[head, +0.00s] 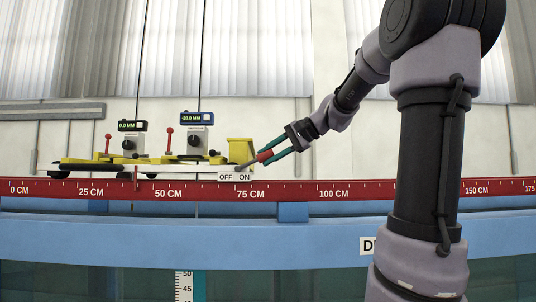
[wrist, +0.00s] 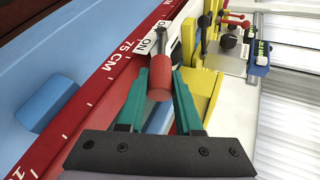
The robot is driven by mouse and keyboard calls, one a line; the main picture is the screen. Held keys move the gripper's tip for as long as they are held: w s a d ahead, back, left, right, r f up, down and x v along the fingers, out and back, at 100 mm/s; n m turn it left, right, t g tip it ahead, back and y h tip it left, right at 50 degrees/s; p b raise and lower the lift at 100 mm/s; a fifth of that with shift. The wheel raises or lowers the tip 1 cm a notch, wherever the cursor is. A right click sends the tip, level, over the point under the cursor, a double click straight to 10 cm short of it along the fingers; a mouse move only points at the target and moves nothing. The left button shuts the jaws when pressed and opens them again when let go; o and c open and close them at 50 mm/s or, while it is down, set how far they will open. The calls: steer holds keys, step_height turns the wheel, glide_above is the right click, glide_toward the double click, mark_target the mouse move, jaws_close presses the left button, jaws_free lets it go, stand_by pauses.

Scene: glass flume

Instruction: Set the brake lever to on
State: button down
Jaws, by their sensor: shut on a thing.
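The brake lever has a red grip (head: 264,156) on a thin dark rod, above a white plate (head: 235,177) marked OFF on the left and ON on the right. In the head view the lever leans far over to the right, on the ON side. My gripper (head: 267,153) comes from the right with its teal fingers shut on the red grip. In the wrist view the red grip (wrist: 160,84) lies between the two fingers, and the rod runs up past the ON mark. The fingers partly hide the grip's sides.
A yellow block (head: 240,151) stands just behind the lever. The carriages to the left carry red-knobbed levers (head: 169,131) and small displays (head: 197,118). A red centimetre rail (head: 340,190) runs along a blue beam (head: 120,225). Above the rail, right of my gripper, is free room.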

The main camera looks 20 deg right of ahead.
steer(key=shift+f, duration=0.1)
steer(key=c, duration=0.6)
jaws_free()
steer(key=v, duration=1)
steer(key=shift+s+d, duration=0.25)
steer(key=shift+d, duration=0.05)
steer(key=s+a+f+n+h, duration=0.1)
steer(key=s+a+f+h, duration=0.1)
steer(key=f, duration=0.5)
steer(key=s+a+f+n+h, duration=0.2)
steer(key=s+a+f, duration=0.2)
steer(key=s+f, duration=0.2)
steer(key=s+a+f+n+g+h, duration=0.1)
steer(key=s+a+f+n+h, duration=0.1)
steer(key=f, duration=0.7)
steer(key=shift+s+a+h, duration=0.25)
steer(key=shift+s+a, duration=0.25)
steer(key=shift+s, duration=0.2)
steer(key=shift+s+a+h, duration=0.25)
steer(key=shift+s+a, duration=0.2)
steer(key=shift+s, duration=0.2)
